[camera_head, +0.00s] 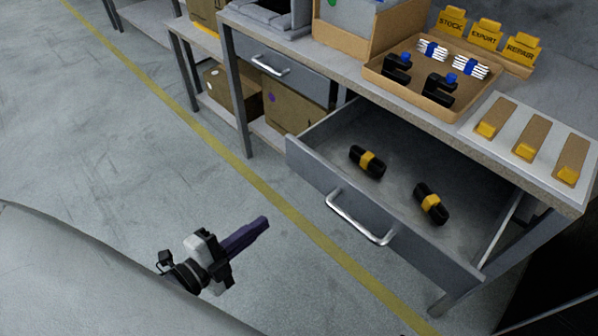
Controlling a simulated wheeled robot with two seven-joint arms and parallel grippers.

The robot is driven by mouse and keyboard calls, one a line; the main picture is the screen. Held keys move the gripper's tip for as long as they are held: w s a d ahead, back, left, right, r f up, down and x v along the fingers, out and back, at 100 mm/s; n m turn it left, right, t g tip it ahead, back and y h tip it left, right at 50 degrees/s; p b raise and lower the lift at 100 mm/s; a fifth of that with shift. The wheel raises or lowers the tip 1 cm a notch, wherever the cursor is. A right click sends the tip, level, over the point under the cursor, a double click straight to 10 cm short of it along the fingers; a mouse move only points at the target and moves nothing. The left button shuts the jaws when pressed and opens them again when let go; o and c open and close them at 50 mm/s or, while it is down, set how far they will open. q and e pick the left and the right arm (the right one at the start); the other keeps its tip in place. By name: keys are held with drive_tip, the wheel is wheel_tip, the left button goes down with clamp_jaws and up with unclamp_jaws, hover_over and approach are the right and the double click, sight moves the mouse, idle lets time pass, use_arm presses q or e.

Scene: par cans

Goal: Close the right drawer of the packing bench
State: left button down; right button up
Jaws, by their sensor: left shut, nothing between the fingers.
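The right drawer (375,228) of the packing bench (445,134) is pulled out toward me. Its front is grey with a silver bar handle (358,220). My right gripper is not in view.
The left drawer (281,66) of the bench is shut. Cardboard boxes (297,105) stand on the shelf below. A tray (423,92) with clamps and a board (527,137) with yellow-ended pieces lie on the benchtop. The floor before the drawers is clear, with a yellow line (271,197).

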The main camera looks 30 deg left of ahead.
use_arm(q)
wheel_tip(320, 180, up, 4)
drive_tip(key=a+m+t+h, duration=0.2)
drive_tip(key=m, duration=0.3)
approach(306, 167)
drive_tip(key=b+x, duration=0.1)
drive_tip(key=x, duration=0.5)
drive_tip(key=shift+w+d+r, duration=0.1)
drive_tip(key=shift+w, duration=0.1)
